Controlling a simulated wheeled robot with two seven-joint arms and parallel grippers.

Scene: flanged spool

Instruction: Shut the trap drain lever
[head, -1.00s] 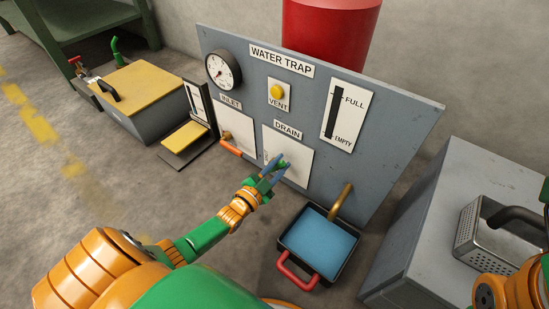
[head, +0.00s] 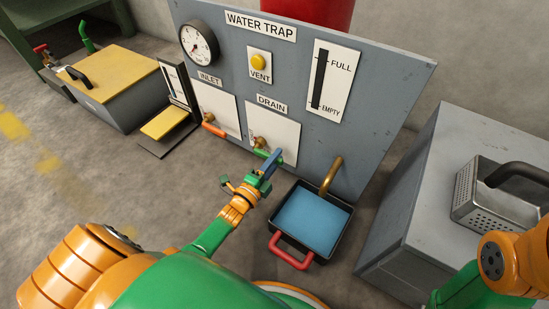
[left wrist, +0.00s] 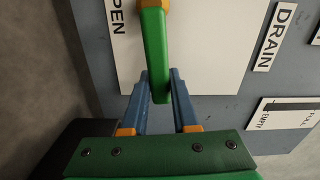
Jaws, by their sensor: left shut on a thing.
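The green drain lever (head: 263,152) sticks out from the white plate under the DRAIN label on the water trap panel. In the left wrist view the lever (left wrist: 154,50) runs from its yellow pivot down between my blue fingers. My left gripper (left wrist: 160,84) is shut on the lever's free end. In the head view the left gripper (head: 271,164) is in front of the drain plate and partly hides the lever. Part of the word OPEN (left wrist: 117,17) shows beside the lever. My right gripper is out of view.
A black tray (head: 322,248) of blue water with a red handle (head: 290,252) sits under the brass spout (head: 331,175). The orange inlet lever (head: 214,129) is just left. A grey block (head: 410,205) bearing a metal perforated box (head: 490,208) stands right.

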